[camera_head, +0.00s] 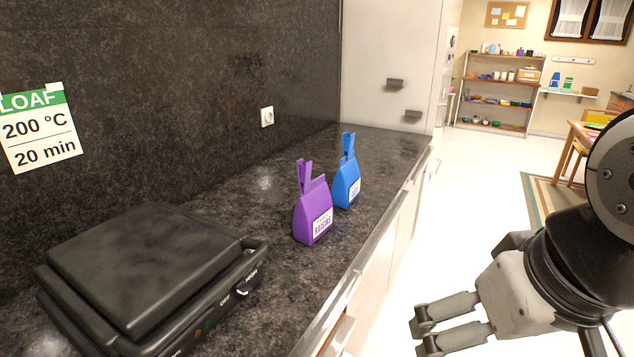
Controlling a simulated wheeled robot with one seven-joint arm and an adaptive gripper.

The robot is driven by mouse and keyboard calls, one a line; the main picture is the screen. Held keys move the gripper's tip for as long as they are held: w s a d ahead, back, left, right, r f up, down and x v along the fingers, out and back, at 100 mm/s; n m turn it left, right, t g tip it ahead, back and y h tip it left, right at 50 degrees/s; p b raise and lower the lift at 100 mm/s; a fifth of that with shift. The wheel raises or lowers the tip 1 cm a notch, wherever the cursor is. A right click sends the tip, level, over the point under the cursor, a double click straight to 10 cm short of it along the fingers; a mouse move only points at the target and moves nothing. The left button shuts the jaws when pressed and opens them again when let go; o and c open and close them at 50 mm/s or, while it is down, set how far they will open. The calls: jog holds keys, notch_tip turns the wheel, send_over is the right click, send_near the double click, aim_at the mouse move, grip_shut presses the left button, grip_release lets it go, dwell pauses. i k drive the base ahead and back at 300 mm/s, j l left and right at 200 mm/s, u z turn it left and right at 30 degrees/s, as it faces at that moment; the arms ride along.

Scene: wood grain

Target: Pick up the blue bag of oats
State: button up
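A blue bag (346,182) with a white label and a clip-like top stands upright on the dark stone counter (268,203), towards its far end. The print on its label is too small to read. A purple bag (312,212) with a label that seems to read raisins stands just in front of it and to the left, nearer to me. My gripper (418,334) is at the lower right, off the counter's front edge and well apart from both bags. Its two fingers are spread with a gap between them and hold nothing.
A black grill-like appliance (150,272) fills the near left of the counter. A dark backsplash wall bounds the counter on the left, and a tall white cabinet (390,60) at the far end. Open floor (478,190) lies right of the counter.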

aim_at(346, 188)
jog(key=u, duration=0.55)
jog(key=i+l+u, duration=0.3)
jog(key=l+u, duration=0.3)
jog(key=i+l+u, duration=0.1)
jog(key=l+u, duration=0.2)
jog(key=l, duration=0.2)
jog(key=i+l+u, duration=0.15)
jog(key=l, duration=0.75)
jog(key=i+l+u, duration=0.1)
jog(key=l, duration=0.8)
jog(key=l+u, duration=0.15)
jog(key=l, duration=1.5)
jog(key=i+l, duration=0.15)
jog(key=l, duration=0.5)
